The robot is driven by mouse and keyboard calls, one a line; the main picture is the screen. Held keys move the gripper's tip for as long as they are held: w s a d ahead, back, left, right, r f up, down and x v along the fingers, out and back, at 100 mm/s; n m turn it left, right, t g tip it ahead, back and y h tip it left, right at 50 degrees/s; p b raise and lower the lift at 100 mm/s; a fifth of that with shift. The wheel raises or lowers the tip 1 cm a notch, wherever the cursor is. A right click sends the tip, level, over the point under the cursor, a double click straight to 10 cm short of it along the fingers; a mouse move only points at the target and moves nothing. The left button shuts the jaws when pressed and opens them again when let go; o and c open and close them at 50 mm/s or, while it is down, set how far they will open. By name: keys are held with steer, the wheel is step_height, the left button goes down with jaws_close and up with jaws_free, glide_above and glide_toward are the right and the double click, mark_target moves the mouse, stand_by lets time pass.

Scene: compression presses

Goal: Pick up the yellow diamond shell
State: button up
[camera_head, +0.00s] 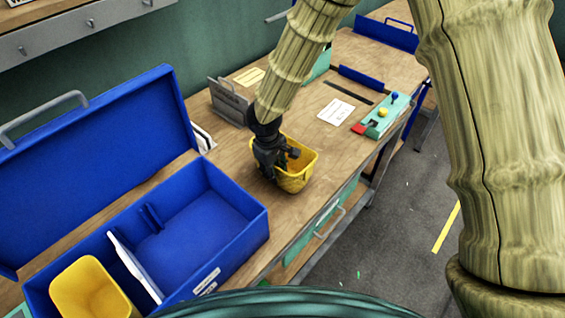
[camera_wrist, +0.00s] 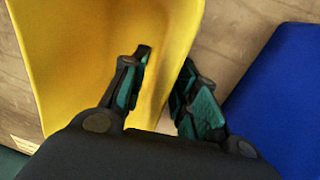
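A yellow shell (camera_head: 296,181) with a patterned outer side stands on the wooden workbench, open side up. It fills much of the wrist view (camera_wrist: 85,50). My gripper (camera_head: 281,162) is down at its left side, partly covering it. In the wrist view the two fingers (camera_wrist: 165,62) are apart, the left one over the yellow surface and the right one by its right edge. A strip of yellow shows between them; I cannot tell whether they touch it. A second yellow shell (camera_head: 88,285), smooth-looking, sits in the blue box at the lower left.
The open blue box (camera_head: 235,232) with a raised lid (camera_head: 95,165) stands left of the shell. A control panel with buttons (camera_head: 382,118), a white card (camera_head: 336,111) and a grey holder (camera_head: 228,101) lie further back. The bench's right edge is close.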

steer(key=shift+f, duration=0.6)
jaws_close()
steer(key=shift+r, duration=0.1)
